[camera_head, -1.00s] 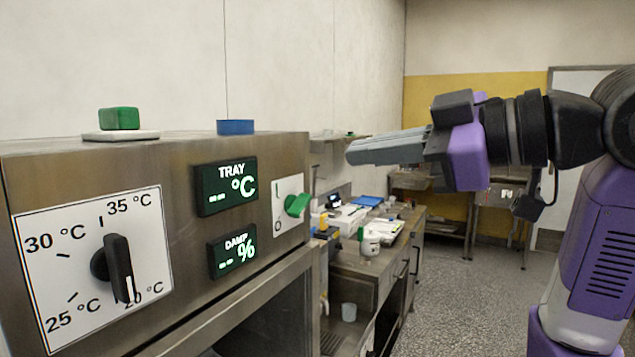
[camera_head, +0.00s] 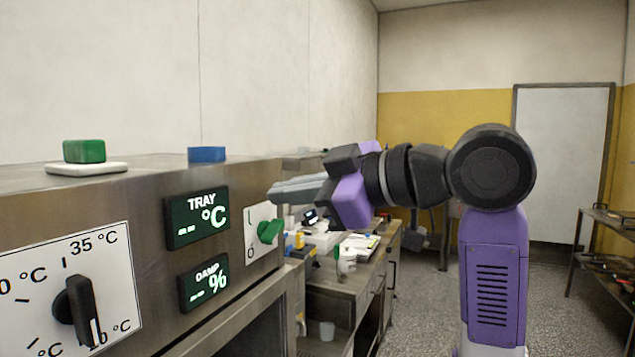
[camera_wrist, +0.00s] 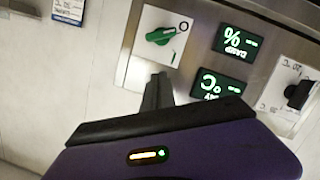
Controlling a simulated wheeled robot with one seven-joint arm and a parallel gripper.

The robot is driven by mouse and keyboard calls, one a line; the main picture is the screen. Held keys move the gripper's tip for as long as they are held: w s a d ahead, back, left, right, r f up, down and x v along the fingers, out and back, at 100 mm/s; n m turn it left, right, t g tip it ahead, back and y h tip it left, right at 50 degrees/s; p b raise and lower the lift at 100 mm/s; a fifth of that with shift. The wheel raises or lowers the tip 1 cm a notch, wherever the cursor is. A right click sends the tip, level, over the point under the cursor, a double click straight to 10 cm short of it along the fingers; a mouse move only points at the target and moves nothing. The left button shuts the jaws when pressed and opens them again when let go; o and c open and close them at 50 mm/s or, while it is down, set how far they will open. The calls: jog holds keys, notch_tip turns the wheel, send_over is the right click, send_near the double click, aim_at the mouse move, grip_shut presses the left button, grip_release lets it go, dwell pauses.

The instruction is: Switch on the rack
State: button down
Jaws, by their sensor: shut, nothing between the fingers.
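The rack's steel front panel (camera_head: 150,222) fills the left of the head view. Its green rotary switch (camera_head: 269,230) sits on a white plate with I and O marks, at the panel's right end. The switch also shows in the wrist view (camera_wrist: 161,36), with its plate turned over. My gripper (camera_head: 272,194) is shut and empty, its fingers pointing left toward the panel, just above and beside the switch in the picture. In the wrist view the fingers (camera_wrist: 158,88) point at the panel below the switch; contact is not visible. The TRAY display (camera_head: 197,217) and DAMP display (camera_head: 204,286) are lit, showing dashes.
A black temperature dial (camera_head: 78,310) is on the panel's left. A green block (camera_head: 84,151) on a white pad and a blue block (camera_head: 206,154) lie on top. A cluttered bench (camera_head: 345,287) stands beyond the rack. Floor at right is open before a shelf (camera_head: 608,225).

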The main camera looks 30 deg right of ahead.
aim_at(271, 231)
jog(key=shift+x, duration=0.95)
jog(key=shift+w+d+f, duration=0.15)
jog(key=shift+d+f, duration=0.15)
jog(key=shift+f, duration=0.25)
jog(key=shift+w+d+f, duration=0.15)
jog(key=shift+d+f, duration=0.15)
jog(key=shift+f, duration=0.25)
jog(key=shift+w+d+f+p, duration=0.2)
jog(key=shift+d+f+p, duration=0.1)
jog(key=shift+f, duration=0.35)
